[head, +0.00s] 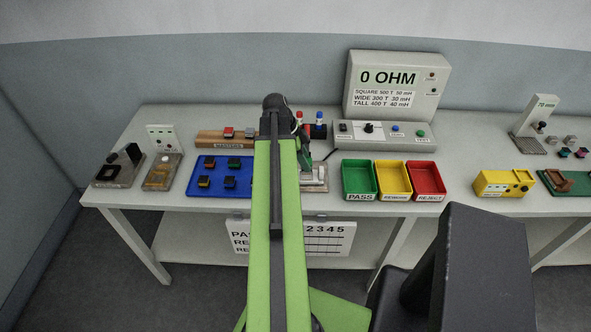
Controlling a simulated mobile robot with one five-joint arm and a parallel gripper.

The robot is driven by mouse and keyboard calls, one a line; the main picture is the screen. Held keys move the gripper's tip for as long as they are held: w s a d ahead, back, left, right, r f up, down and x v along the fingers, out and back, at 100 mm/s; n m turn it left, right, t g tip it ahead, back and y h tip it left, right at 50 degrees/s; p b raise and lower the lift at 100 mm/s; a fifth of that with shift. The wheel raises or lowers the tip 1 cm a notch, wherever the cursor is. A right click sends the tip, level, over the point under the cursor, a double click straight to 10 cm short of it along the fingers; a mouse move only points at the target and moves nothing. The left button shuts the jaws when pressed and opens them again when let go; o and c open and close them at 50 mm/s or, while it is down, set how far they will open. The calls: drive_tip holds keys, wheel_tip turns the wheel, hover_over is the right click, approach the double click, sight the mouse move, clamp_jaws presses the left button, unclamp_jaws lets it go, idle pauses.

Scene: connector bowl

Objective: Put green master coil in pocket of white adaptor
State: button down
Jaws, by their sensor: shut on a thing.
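My gripper (305,150) is at the end of my green arm, low over the test fixture, and is mostly hidden by the arm. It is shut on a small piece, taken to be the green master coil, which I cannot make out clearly. The white adaptor (315,173) shows in part just below and right of the gripper, on a pale fixture plate. Its pocket is hidden, so I cannot tell whether the coil touches it.
A blue tray (194,187) with several dark coils lies left of my arm. Green (359,180), yellow (394,180) and red (426,180) bins stand to the right. The meter box (394,60) reads 0 OHM. Red- and blue-topped posts (319,128) stand close behind the gripper.

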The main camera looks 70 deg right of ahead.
drive_tip(key=shift+d, duration=0.1)
drive_tip(key=shift+s+f, duration=0.15)
drive_tip(key=shift+f, duration=0.05)
wheel_tip(320, 180, down, 4)
drive_tip(key=b, duration=0.4)
drive_tip(key=shift+w+r, duration=0.2)
drive_tip(key=shift+w, duration=0.1)
drive_tip(key=shift+f, duration=0.15)
drive_tip(key=c, duration=1)
unclamp_jaws()
